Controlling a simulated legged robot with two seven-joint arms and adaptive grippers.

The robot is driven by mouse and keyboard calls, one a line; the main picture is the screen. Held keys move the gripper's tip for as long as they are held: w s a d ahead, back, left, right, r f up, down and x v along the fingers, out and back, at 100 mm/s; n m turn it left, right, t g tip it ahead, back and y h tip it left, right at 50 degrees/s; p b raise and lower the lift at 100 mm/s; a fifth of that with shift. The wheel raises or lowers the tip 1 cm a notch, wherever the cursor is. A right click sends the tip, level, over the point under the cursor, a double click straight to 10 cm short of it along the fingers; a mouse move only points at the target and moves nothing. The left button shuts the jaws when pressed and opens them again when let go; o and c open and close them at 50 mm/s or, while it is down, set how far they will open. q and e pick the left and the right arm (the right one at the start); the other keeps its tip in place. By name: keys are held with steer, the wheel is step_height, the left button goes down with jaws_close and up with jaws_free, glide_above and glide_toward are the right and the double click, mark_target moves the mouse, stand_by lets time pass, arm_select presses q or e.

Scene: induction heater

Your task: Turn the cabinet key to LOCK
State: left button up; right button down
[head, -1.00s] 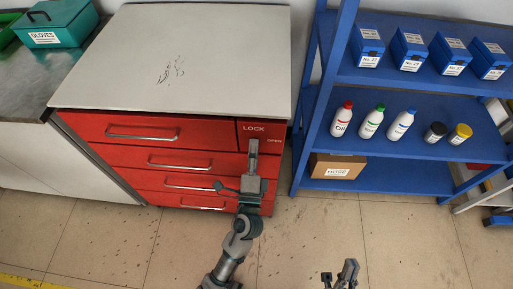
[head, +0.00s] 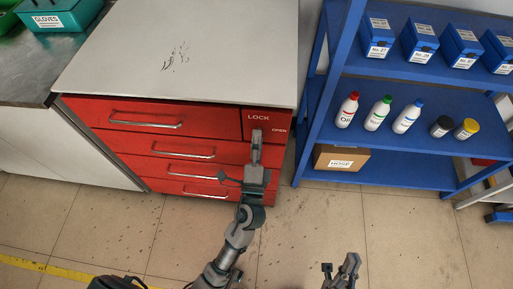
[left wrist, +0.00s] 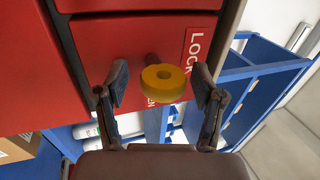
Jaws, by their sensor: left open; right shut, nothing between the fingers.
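The red cabinet (head: 131,140) has a lock panel with LOCK (head: 258,117) and OPEN (head: 279,130) labels at its top right. In the left wrist view, a yellow round key (left wrist: 163,83) with a hole in its middle stands out from the red front on a dark stem. The LOCK label (left wrist: 192,48) is beside it, and the key covers part of the OPEN label. My left gripper (head: 243,160) is open in front of the panel, its fingers on either side of the key with gaps. It hides the key in the head view. My right gripper (head: 341,270) is shut and empty, low over the floor.
A blue shelf (head: 430,165) with bottles, blue boxes and a cardboard box (head: 340,158) stands right of the cabinet. A counter with a teal gloves box (head: 60,14) is at the left. The floor in front is clear.

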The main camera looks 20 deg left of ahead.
arm_select(q)
steer(key=v, duration=1.1)
steer(key=shift+s+d+f, duration=0.15)
steer(key=shift+s+f, duration=0.05)
steer(key=shift+s, duration=0.15)
steer(key=shift+f, duration=0.1)
